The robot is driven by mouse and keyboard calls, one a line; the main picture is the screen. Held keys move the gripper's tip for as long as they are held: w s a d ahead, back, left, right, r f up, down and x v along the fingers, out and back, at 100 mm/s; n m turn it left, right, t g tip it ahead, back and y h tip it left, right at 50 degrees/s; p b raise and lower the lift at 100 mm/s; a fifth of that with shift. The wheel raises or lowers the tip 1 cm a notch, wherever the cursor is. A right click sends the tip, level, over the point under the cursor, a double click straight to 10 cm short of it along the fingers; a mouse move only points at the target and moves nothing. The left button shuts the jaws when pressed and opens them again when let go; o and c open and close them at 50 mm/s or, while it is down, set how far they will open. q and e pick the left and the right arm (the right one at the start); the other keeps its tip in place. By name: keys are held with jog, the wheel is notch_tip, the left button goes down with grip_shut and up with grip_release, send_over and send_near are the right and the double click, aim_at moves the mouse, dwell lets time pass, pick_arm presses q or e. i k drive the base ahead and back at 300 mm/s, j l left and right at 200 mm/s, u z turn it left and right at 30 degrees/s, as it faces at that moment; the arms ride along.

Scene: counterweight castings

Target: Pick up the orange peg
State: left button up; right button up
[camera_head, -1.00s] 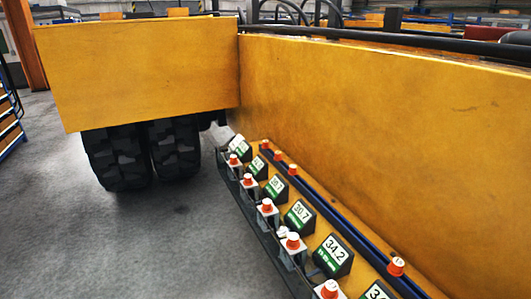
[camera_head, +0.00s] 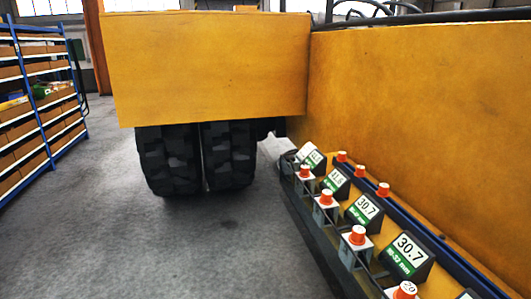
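Several orange pegs with pale tops stand along a rail at the lower right. In the front row, one peg (camera_head: 357,236) sits on a white block near the 30.7 label, with others farther up the row (camera_head: 326,197) and (camera_head: 304,172). Another front peg (camera_head: 404,290) is cut by the bottom edge. Smaller orange pegs stand in a back row by the yellow wall, such as one peg (camera_head: 383,189). I cannot tell which peg the task means. Neither of my grippers is in view.
Black label stands (camera_head: 408,253) with numbers sit between the peg rows. A large yellow body (camera_head: 430,130) rises behind, with a yellow block (camera_head: 205,65) above black tyres (camera_head: 197,157). A blue shelf rack (camera_head: 40,125) stands at left. Grey floor (camera_head: 170,250) is open.

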aim_at(342, 155)
jog(key=i+j+u, duration=0.3)
jog(key=i, duration=0.4)
jog(key=i+u, duration=0.25)
jog(key=i, duration=0.45)
